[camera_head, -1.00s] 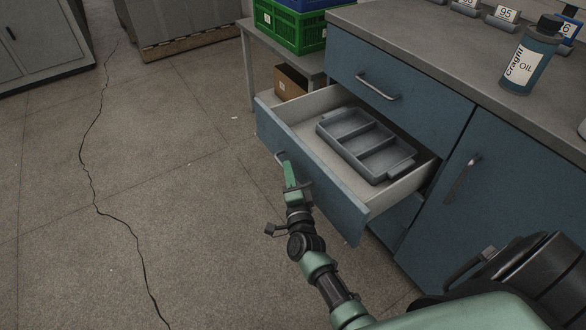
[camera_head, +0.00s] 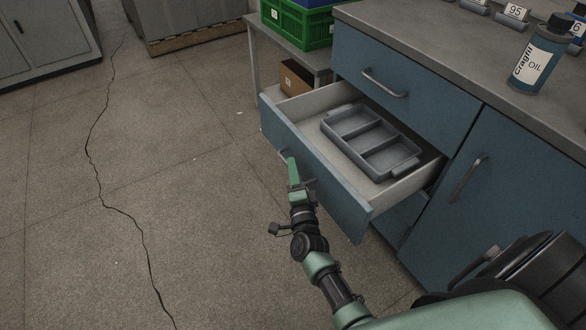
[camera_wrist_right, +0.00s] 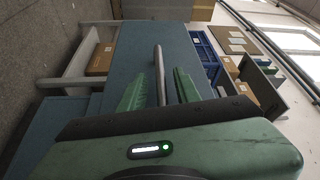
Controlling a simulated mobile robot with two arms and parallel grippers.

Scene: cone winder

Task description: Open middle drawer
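The middle drawer (camera_head: 330,185) of the blue cabinet stands pulled well out, below the closed top drawer (camera_head: 400,98). Its blue front has a metal bar handle, seen between my fingers in the right wrist view (camera_wrist_right: 158,65). My right gripper (camera_head: 292,166) is at this handle, with its green fingers on either side of the bar. Gaps show between fingers and bar, so it looks open around the handle. The gripper hides part of the handle in the head view. My left gripper is not in view.
A grey compartment tray (camera_head: 370,140) lies inside the drawer. An oil bottle (camera_head: 538,62) stands on the worktop (camera_head: 440,40). A green crate (camera_head: 297,28) sits on a side bench, with a cardboard box (camera_head: 296,78) below. The floor (camera_head: 190,200) left of the drawer is clear.

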